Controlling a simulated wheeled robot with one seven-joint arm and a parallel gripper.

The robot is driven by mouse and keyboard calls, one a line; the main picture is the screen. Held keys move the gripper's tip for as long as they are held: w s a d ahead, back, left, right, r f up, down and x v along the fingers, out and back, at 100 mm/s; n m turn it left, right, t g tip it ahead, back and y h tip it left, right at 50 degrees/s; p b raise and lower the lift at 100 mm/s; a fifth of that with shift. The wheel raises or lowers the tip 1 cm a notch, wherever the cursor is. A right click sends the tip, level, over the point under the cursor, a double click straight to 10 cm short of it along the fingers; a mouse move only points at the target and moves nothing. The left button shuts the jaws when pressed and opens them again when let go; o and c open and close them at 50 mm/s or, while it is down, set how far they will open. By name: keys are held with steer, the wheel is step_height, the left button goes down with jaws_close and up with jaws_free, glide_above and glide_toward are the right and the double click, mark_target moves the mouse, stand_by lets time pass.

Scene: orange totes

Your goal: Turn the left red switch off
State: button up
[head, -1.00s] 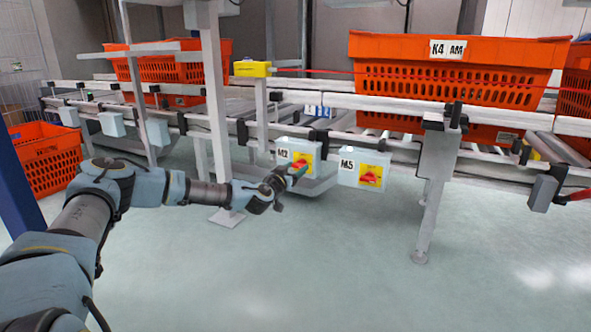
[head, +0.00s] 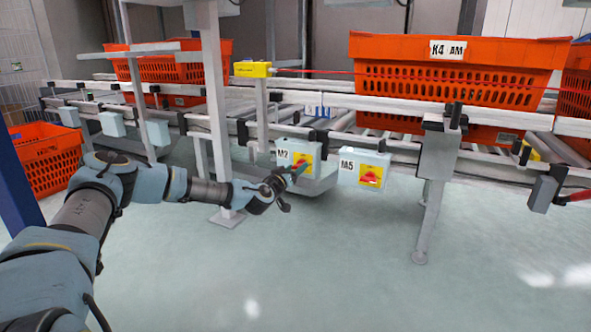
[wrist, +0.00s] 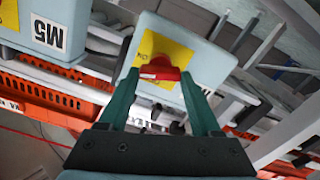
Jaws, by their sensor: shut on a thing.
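The left switch box (head: 286,148), labelled M2, is pale blue with a yellow plate and hangs on the conveyor frame. Its red switch (wrist: 160,68) shows in the wrist view between the green fingers of my gripper (wrist: 160,73). The fingers are shut on the red switch, one on each side. In the head view my gripper (head: 300,170) is at the front of the M2 box and partly hides the switch. The right switch box (head: 347,165), labelled M5, has its own red switch (head: 370,178), untouched. The M5 box also shows in the wrist view (wrist: 70,12).
Orange totes (head: 455,45) stand on the roller conveyor behind the boxes. A grey support post (head: 216,100) stands close to my forearm. A yellow device (head: 252,69) is on a post above M2. The floor (head: 300,270) in front is clear.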

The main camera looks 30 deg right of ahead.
steer(key=n, duration=0.3)
steer(key=shift+n, duration=0.4)
steer(key=n, duration=0.3)
steer(key=n+b, duration=0.1)
steer(key=n, duration=0.3)
steer(key=shift+w+a+f, duration=0.1)
steer(key=shift+f, duration=0.1)
steer(key=shift+n, duration=1.6)
steer(key=o, duration=1.4)
steer(key=shift+p+v, duration=2.05)
steer(key=shift+v, duration=3.35)
